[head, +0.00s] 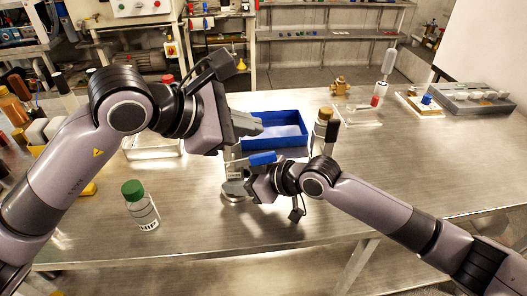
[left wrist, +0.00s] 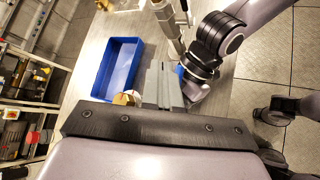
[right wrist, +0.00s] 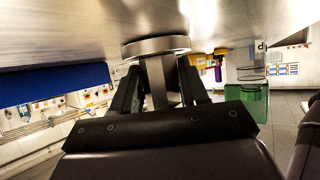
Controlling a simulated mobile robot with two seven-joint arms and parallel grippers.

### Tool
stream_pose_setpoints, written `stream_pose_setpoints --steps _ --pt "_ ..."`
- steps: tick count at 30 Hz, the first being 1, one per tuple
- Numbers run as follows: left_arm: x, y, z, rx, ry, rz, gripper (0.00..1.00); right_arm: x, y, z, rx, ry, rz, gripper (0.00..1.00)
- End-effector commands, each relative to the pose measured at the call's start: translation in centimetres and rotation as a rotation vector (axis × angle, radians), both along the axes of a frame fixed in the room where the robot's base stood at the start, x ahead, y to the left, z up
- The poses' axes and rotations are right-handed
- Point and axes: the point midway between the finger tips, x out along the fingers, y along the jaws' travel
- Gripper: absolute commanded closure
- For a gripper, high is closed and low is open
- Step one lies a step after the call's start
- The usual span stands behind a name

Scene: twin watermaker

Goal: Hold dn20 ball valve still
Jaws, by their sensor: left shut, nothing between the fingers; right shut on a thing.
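The dn20 ball valve shows by its blue lever (head: 262,158) in the head view and as a small blue patch (left wrist: 180,71) in the left wrist view; its body is mostly hidden behind my arms. Below it a grey metal post ends in a round base (head: 235,190) on the bench. My right gripper (head: 247,183) is shut on that post (right wrist: 157,82), just off the round base (right wrist: 155,47) in the right wrist view. My left gripper (head: 248,125) is shut and empty, above the lever; its fingers (left wrist: 164,85) are together. I cannot tell whether it touches the valve.
A blue tray (head: 285,128) lies behind the grippers. A jar with a brown lid (head: 323,116) stands right of it. A green-capped bottle (head: 140,208) stands at the front left. A brass fitting (head: 340,86) and a grey tray (head: 470,98) are farther back.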

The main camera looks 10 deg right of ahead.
Motion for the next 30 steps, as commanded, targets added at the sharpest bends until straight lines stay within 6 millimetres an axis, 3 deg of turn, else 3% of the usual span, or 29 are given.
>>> stream_pose_setpoints --steps 13,14,16,30 --pt "0.00 0.10 0.59 -0.002 -0.002 0.000 1.00 0.05 0.15 0.38 0.006 -0.007 0.001 1.00" --pt "-0.01 0.09 0.59 -0.002 -0.002 0.000 1.00 0.05 0.15 0.38 0.006 -0.007 0.001 0.50" --pt "0.00 0.09 0.59 -0.002 -0.002 0.000 1.00 0.03 0.14 0.35 0.006 -0.006 0.002 0.27" --pt "-0.01 0.07 0.57 -0.002 -0.002 0.000 1.00 -0.50 -0.77 0.50 0.000 -0.001 0.000 0.26"
